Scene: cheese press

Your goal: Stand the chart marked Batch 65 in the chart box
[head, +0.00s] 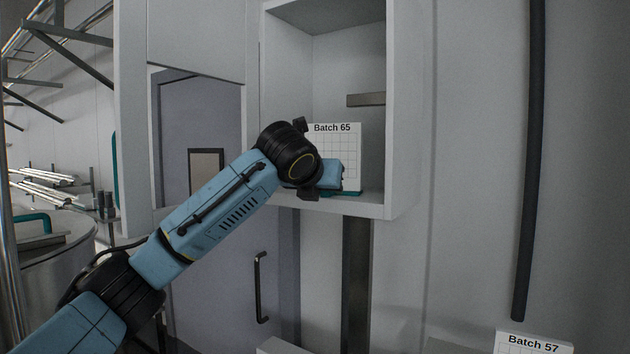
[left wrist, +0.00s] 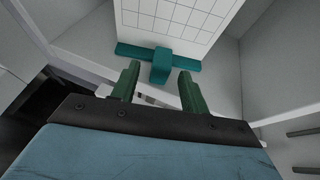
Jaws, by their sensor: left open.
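The chart marked Batch 65 (head: 345,143) stands upright inside the open white chart box (head: 402,110), on its floor. My left arm partly hides the chart in the head view. In the left wrist view the gridded chart (left wrist: 180,17) rises from a teal foot (left wrist: 161,65). My left gripper (left wrist: 158,82) is open, its two green fingers just in front of the teal foot, with nothing visible held between them. In the head view the fingers are hidden behind my wrist. My right gripper is not in view.
Another chart marked Batch 57 (head: 533,343) shows at the bottom right. A short grey bar (head: 366,100) juts out inside the box above the chart. A dark vertical pipe (head: 528,160) runs down the right wall. A door with a black handle (head: 260,287) is below left.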

